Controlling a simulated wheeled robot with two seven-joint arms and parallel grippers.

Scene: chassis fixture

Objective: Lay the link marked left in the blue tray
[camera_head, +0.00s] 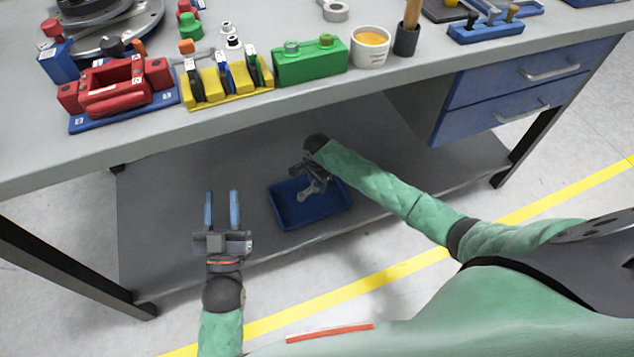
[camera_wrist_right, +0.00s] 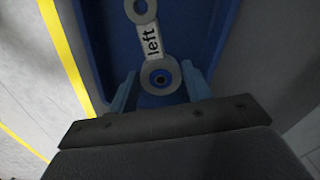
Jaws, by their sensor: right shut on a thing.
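The link marked "left" (camera_wrist_right: 152,42) is a grey metal bar with a ring at each end and a white label. My right gripper (camera_wrist_right: 160,92) is shut on its near ring, in the right wrist view. In the head view the link (camera_head: 310,190) is over the blue tray (camera_head: 287,222), below my right gripper (camera_head: 312,178). The tray (camera_wrist_right: 98,42) fills the background behind the link in the wrist view. I cannot tell whether the link touches the tray floor. My left gripper (camera_head: 222,208) is open and empty, left of the tray.
The tray stands on the grey lower shelf (camera_head: 165,225) under the workbench (camera_head: 420,75). Red, yellow and green fixtures, a cup (camera_head: 370,46) and tools stand on the bench top. Blue drawers (camera_head: 515,95) hang at the right. The shelf around the tray is clear.

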